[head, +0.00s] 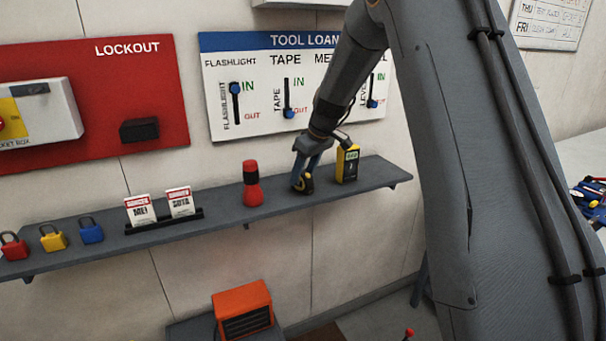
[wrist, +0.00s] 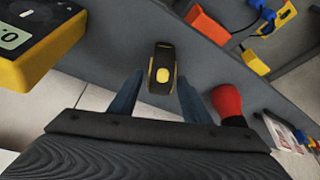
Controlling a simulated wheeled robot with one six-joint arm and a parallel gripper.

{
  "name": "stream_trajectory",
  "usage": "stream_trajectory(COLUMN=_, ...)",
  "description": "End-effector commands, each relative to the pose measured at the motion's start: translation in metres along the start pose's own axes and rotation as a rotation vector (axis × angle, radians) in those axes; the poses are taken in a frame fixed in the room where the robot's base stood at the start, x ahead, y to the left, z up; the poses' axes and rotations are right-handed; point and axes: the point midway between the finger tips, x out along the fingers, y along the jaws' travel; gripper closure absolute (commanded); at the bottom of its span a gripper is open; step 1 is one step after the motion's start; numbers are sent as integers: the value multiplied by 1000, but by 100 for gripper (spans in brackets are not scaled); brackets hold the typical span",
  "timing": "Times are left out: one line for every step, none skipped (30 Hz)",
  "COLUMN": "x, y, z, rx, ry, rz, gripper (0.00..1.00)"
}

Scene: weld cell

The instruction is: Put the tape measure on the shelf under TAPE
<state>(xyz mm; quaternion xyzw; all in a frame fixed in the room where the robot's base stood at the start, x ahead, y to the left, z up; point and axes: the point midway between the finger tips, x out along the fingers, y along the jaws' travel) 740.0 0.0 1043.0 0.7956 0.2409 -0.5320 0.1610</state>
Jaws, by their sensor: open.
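The tape measure (head: 306,184), black and yellow, stands on the grey wall shelf (head: 222,213) below the TAPE column of the tool loan board (head: 240,125). It sits between the red flashlight and the yellow meter. My gripper (head: 305,168) is over it with blue fingers pointing down. In the wrist view the tape measure (wrist: 162,72) shows in the gap between the two spread fingertips (wrist: 159,82), with a visible gap on each side. The gripper is open. The head view partly hides the tape measure behind the fingers.
The red flashlight (head: 252,184) stands left of the tape measure, and the yellow meter (head: 347,163) stands close on its right. Danger tags (head: 140,210) and padlocks (head: 53,238) are farther left. The TAPE slider (head: 288,114) is down by OUT.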

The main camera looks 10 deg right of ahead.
Motion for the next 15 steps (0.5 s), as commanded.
stream_trajectory(x=-2, y=0, z=-1, rx=0, ry=0, rz=0, gripper=56)
stream_trajectory(x=-4, y=0, z=-2, rx=0, ry=0, rz=0, gripper=56)
stream_trajectory(x=-7, y=1, z=-2, rx=0, ry=2, rz=1, gripper=56)
stream_trajectory(x=-11, y=1, z=-2, rx=0, ry=3, rz=2, gripper=56)
stream_trajectory(x=-15, y=1, z=-2, rx=0, ry=4, rz=3, gripper=56)
stream_trajectory(x=-20, y=1, z=-2, rx=0, ry=3, rz=3, gripper=56)
stream_trajectory(x=-25, y=1, z=-2, rx=0, ry=3, rz=3, gripper=56)
stream_trajectory(x=-31, y=2, z=-1, rx=0, ry=3, rz=4, gripper=56)
stream_trajectory(x=-39, y=2, z=-2, rx=0, ry=4, rz=4, gripper=56)
stream_trajectory(x=-45, y=2, z=-1, rx=0, ry=4, rz=4, gripper=56)
stream_trajectory(x=-51, y=1, z=-1, rx=0, ry=4, rz=4, gripper=56)
stream_trajectory(x=-60, y=1, z=-1, rx=0, ry=4, rz=3, gripper=56)
stream_trajectory(x=-66, y=1, z=-2, rx=-1, ry=4, rz=4, gripper=56)
stream_trajectory(x=-73, y=1, z=-1, rx=-1, ry=4, rz=3, gripper=56)
stream_trajectory(x=-80, y=1, z=-1, rx=0, ry=3, rz=4, gripper=56)
